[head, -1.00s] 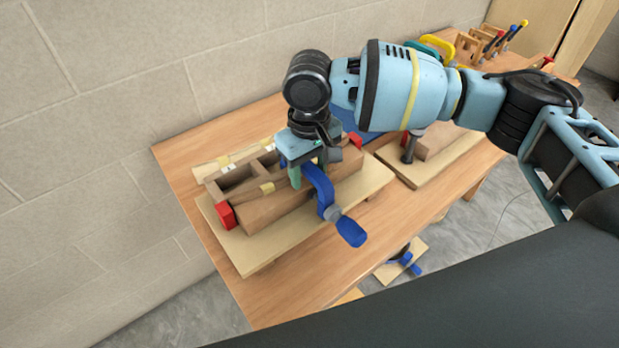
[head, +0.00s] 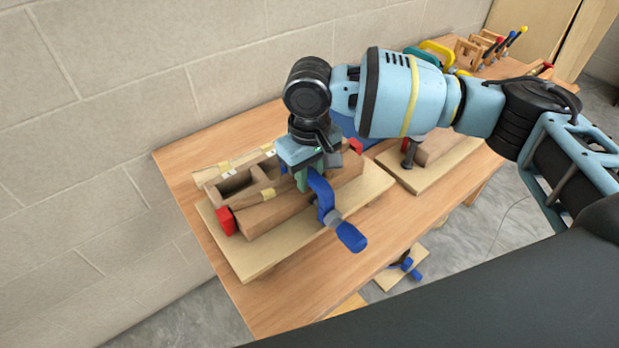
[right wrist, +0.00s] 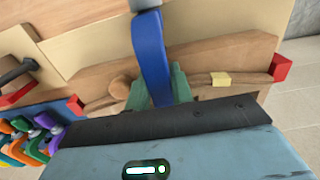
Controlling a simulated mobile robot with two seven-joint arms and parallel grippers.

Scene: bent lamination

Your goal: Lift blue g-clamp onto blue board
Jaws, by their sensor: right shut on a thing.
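The blue g-clamp (head: 320,195) is at the front side of a wooden form, with its screw and blue handle (head: 350,237) sticking out toward the front. My right gripper (head: 306,176) points down and is shut on the clamp's frame. In the right wrist view the blue clamp (right wrist: 152,55) rises between the green fingertips (right wrist: 158,88). I cannot tell whether the clamp still touches the form. The blue board (head: 347,122) lies behind the form, mostly hidden by my right arm. Part of it shows in the right wrist view (right wrist: 66,112). My left gripper is out of view.
The form (head: 285,210), with red end blocks (head: 226,220), rests on a pale base board (head: 262,252) on the wooden table (head: 300,300). A second board (head: 440,170) lies to the right. A block wall stands behind.

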